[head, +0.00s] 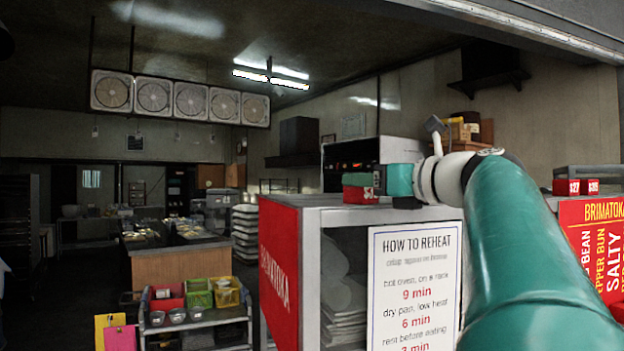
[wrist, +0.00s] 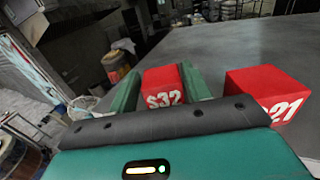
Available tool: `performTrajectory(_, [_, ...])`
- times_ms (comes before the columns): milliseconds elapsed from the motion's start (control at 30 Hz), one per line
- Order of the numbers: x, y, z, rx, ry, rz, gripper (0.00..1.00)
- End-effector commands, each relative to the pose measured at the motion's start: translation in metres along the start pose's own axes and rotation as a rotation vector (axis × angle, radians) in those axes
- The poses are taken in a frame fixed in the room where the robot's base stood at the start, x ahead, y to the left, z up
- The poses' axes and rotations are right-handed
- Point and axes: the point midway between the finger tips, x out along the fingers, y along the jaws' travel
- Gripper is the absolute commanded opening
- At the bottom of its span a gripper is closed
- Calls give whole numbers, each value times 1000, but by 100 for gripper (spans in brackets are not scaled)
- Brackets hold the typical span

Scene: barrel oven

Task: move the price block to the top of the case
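A red price block marked $32 (wrist: 163,88) sits between the two green fingers of my gripper (wrist: 160,88) in the wrist view. The fingers lie close along both sides of it and look shut on it. A second red block marked $21 (wrist: 268,92) stands on the grey top (wrist: 232,52) to the right, apart from the fingers. In the head view my gripper (head: 368,182) is at the top of the white case (head: 420,214), near its left part. Red shows by the fingers there, but I cannot tell the two blocks apart in that view.
A reheating sign (head: 414,285) covers the case front, and a red panel (head: 279,270) its left side. An oven (head: 352,157) stands behind my gripper. More red price blocks (head: 574,187) stand on another case at right. The grey top beyond the blocks is clear.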

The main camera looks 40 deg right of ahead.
Motion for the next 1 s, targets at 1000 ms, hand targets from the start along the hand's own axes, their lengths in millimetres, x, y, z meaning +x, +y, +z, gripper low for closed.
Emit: performTrajectory(1000, [-106,1,4,-2,0,0,63])
